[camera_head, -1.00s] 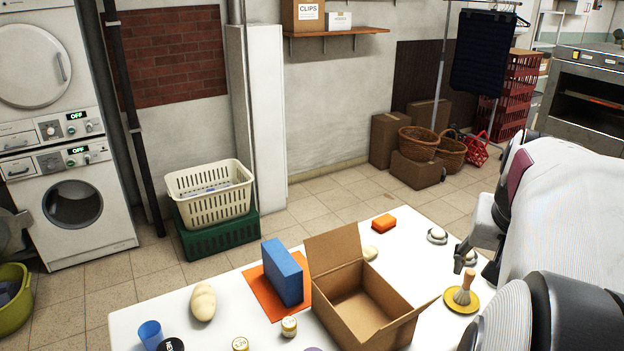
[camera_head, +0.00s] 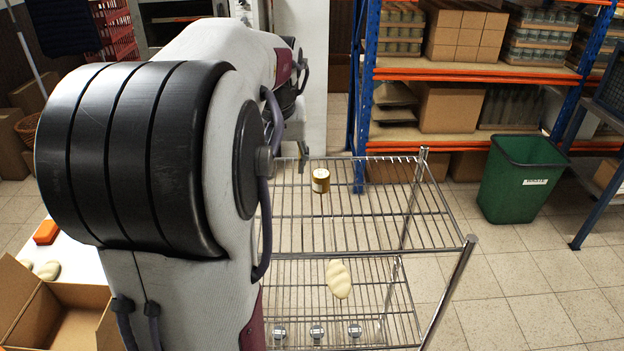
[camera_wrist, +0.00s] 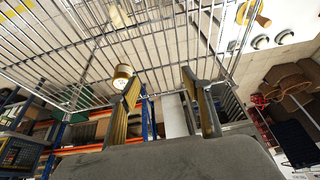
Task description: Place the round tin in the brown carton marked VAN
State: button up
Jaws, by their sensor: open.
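In the wrist view the tin (camera_wrist: 122,72) shows just beyond the tip of the left-hand finger. My gripper (camera_wrist: 160,84) is open, with nothing between its fingers. In the head view my gripper (camera_head: 303,157) is partly hidden by my arm and is just left of the tin. An open brown carton (camera_head: 70,325) stands on the white table at the lower left, cut off by the frame and my arm. No VAN mark is readable on it.
The wire rack (camera_head: 440,243) has upright corner posts. A pale oval object (camera_head: 339,279) and several small round pieces show lower on it. An orange block (camera_head: 46,232) lies on the table. A green bin (camera_head: 521,178) and loaded shelving stand behind, with open floor at right.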

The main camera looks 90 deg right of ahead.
jog(key=m, duration=0.2)
send_over(321, 174)
jog(key=w+a, duration=0.1)
jog(key=a, duration=0.2)
jog(key=shift+f+g, duration=0.3)
jog(key=shift+f, duration=0.1)
jog(key=shift+x, duration=1.3)
jog(key=shift+d+f, duration=0.1)
jog(key=shift+s+d+f, duration=0.25)
jog(key=shift+d+f, duration=0.2)
jog(key=shift+f, duration=0.35)
jog(key=shift+s+d+f, duration=0.25)
jog(key=shift+d+f, duration=0.2)
jog(key=shift+f, duration=0.35)
jog(key=shift+d+f, duration=0.25)
jog(key=shift+f, duration=0.35)
